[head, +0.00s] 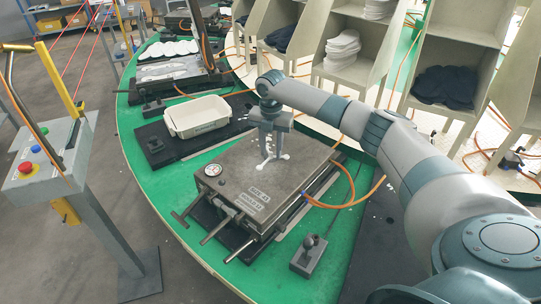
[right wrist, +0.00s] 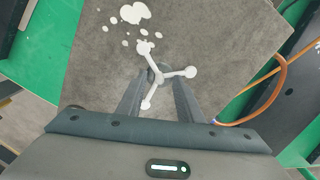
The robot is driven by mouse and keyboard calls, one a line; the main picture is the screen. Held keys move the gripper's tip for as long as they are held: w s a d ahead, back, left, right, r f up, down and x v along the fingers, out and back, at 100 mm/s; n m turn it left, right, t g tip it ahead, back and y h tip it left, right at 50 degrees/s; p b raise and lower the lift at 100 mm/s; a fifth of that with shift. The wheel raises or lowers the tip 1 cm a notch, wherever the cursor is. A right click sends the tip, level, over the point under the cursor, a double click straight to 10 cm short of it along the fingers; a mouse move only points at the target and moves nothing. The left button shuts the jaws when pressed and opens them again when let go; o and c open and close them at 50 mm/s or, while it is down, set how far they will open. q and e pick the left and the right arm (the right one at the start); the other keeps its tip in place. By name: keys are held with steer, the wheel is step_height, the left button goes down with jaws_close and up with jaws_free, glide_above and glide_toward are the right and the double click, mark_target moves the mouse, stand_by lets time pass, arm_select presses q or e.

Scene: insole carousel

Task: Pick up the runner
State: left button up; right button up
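The runner is a white three-armed piece with rounded ends. In the right wrist view the runner (right wrist: 154,68) lies over the grey top of the closed mould (head: 235,172), its hub in line with the gap between my fingers. In the head view part of the runner (head: 286,156) shows beside the fingertips. My right gripper (head: 269,156) points down over the mould top, and it also shows in the right wrist view (right wrist: 158,84). Its fingers are apart, one on each side of the runner's hub. I cannot tell whether they touch it. My left gripper is out of view.
White spilled spots (right wrist: 135,13) lie on the mould top. A white bin (head: 196,116) stands behind the mould on the green carousel (head: 165,197). Orange hoses (head: 350,192) run by the mould's right side. A button console (head: 45,158) stands at left; shelves with insoles stand behind.

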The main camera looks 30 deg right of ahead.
steer(key=shift+c, duration=0.2)
jaws_close()
stand_by(0.4)
steer(key=shift+w+r+b, duration=0.1)
steer(key=shift+r+b, duration=0.2)
steer(key=shift+r, duration=0.15)
steer(key=r+b, duration=0.1)
steer(key=r, duration=0.2)
steer(key=shift+d+r+b, duration=0.1)
steer(key=shift+d+b, duration=0.1)
steer(key=shift+b, duration=0.2)
steer(key=s+d+r+b, duration=0.3)
steer(key=d+r, duration=0.4)
steer(key=d, duration=0.3)
steer(key=shift+s+d, duration=0.25)
steer(key=shift+s, duration=0.35)
